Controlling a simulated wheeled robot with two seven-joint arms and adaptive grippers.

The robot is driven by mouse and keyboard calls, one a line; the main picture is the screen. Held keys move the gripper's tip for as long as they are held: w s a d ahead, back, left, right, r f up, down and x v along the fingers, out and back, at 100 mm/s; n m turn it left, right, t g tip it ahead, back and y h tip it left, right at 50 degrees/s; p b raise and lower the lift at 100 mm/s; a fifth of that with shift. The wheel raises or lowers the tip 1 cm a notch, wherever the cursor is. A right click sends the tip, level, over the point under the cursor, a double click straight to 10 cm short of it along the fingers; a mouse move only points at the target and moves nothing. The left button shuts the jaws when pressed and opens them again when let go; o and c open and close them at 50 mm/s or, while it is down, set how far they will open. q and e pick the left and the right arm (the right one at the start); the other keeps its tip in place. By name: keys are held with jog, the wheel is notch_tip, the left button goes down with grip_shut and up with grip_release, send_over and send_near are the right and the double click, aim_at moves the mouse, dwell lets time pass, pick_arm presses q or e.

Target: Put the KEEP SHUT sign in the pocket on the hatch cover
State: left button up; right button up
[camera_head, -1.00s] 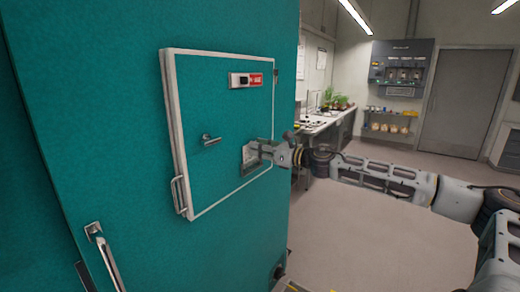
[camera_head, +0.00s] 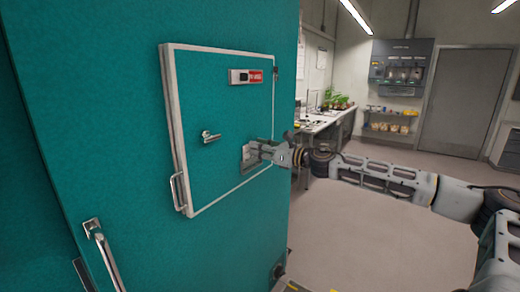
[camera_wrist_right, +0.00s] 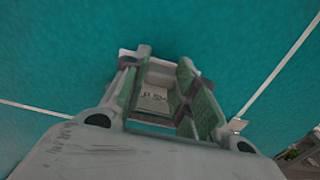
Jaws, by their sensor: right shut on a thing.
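The hatch cover (camera_head: 225,120) is a teal square panel with a white edge on the front of the teal chamber. My right gripper (camera_head: 254,153) is at its lower right part, close to the surface. A small pale plate, seemingly the pocket (camera_head: 246,160), shows beside the fingertips. In the right wrist view, my right gripper (camera_wrist_right: 160,92) is shut on a light grey sign (camera_wrist_right: 154,98) with dark lettering, too small to read fully. A pale edge shows behind the fingers. I cannot tell whether the sign is inside the pocket. My left gripper is not in view.
The cover carries a lever handle (camera_head: 211,137), a side pull handle (camera_head: 178,192) and a small plate with a red label (camera_head: 246,76). A larger door handle (camera_head: 103,256) is at lower left. A bench (camera_head: 325,122) with plants stands behind; the floor at right is clear.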

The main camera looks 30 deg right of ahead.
jog(key=shift+f+b, duration=0.35)
jog(key=shift+b, duration=0.05)
dwell(0.5)
jog(key=o, duration=1.1)
